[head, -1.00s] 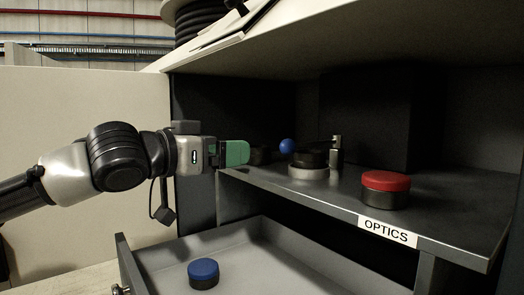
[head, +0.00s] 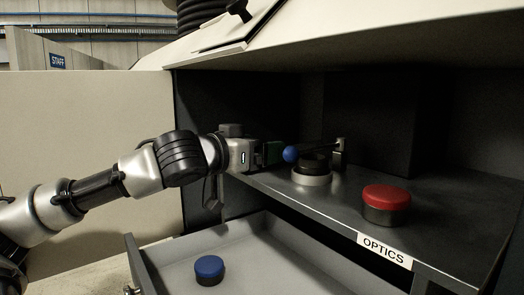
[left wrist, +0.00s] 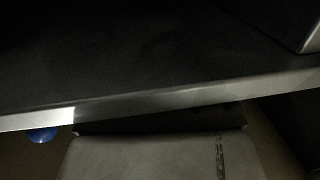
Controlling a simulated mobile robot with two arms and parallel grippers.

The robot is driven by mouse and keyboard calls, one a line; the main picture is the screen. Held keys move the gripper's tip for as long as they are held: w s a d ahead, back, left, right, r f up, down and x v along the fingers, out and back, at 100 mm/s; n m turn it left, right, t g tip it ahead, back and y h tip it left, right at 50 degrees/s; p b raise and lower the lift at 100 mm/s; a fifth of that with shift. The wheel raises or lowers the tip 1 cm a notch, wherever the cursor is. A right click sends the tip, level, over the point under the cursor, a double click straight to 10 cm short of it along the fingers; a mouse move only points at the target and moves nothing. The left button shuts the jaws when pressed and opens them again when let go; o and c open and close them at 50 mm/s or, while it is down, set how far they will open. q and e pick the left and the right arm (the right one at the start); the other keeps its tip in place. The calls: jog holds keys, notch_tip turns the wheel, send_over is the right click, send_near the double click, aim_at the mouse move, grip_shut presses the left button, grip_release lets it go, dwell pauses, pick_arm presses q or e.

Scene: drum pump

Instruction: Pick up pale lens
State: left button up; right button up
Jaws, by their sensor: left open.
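The pale lens (head: 311,179) stands on the dark shelf; its base ring is whitish and its upper part is dark. My left gripper (head: 272,153) is left of the knob and the lens, level with the knob, at the shelf's left side in shadow. It is open with nothing seen between its fingers, though its tips are dim. My right gripper is not in view.
A red-capped lens (head: 386,197) stands right on the shelf (head: 300,204), near the OPTICS label (head: 384,250). A blue-capped lens (head: 209,270) lies in the open drawer (head: 245,245) below. A small metal bracket (head: 340,150) stands behind the pale lens. The cabinet top overhangs the shelf.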

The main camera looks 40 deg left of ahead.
pick_arm(q)
jog(key=shift+s, duration=0.1)
jog(key=shift+c, duration=0.2)
jog(key=shift+c, duration=1.1)
jog(key=c, duration=0.8)
jog(key=shift+d+r, duration=0.1)
jog(key=shift+r, duration=0.05)
